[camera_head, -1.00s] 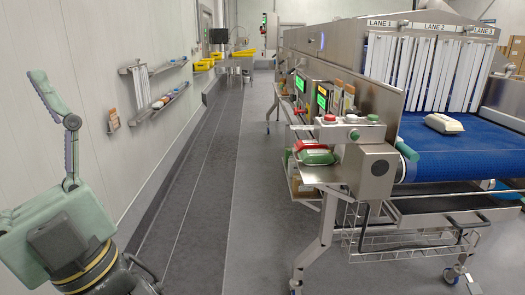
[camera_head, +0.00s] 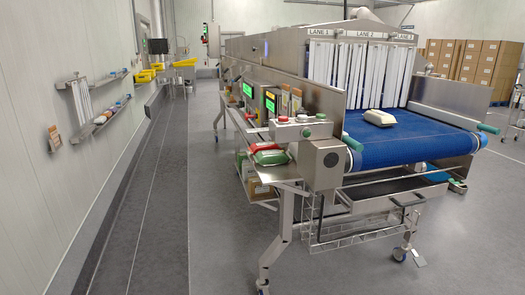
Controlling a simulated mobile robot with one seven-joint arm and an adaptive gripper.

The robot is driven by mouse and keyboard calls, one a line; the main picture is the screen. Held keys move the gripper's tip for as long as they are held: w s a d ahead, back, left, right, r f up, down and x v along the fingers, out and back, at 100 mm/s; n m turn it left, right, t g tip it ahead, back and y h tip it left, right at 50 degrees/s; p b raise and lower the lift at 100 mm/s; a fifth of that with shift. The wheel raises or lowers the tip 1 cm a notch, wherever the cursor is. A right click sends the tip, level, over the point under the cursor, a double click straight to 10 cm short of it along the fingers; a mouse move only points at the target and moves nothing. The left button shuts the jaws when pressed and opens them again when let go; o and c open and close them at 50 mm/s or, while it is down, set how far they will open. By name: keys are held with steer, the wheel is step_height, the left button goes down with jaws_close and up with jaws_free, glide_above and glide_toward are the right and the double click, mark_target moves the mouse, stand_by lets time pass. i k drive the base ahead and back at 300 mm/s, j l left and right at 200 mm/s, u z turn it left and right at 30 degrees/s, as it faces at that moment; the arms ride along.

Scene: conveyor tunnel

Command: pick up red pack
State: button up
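The red pack (camera_head: 259,147) lies on the steel side shelf (camera_head: 254,172) of the conveyor machine, in the middle of the head view. A green-and-white pack (camera_head: 270,158) lies in front of it and hides part of it. My gripper is not in view.
The conveyor's blue belt (camera_head: 420,140) carries a pale pack (camera_head: 379,118). A button box (camera_head: 301,131) stands right of the packs. A wire basket (camera_head: 355,230) and steel legs on casters stand below. Cartons (camera_head: 460,60) are stacked at the back right. The grey floor (camera_head: 215,220) on the left is clear.

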mark_target(255, 148)
steer(key=i+j+u, duration=0.1)
steer(key=i+j, duration=0.15)
steer(key=i, duration=0.35)
steer(key=i+j+u, duration=0.1)
steer(key=i+j, duration=0.15)
steer(key=i, duration=0.3)
steer(key=i+j, duration=0.15)
steer(key=i, duration=0.45)
steer(key=i+j+u, duration=0.15)
steer(key=i, duration=0.45)
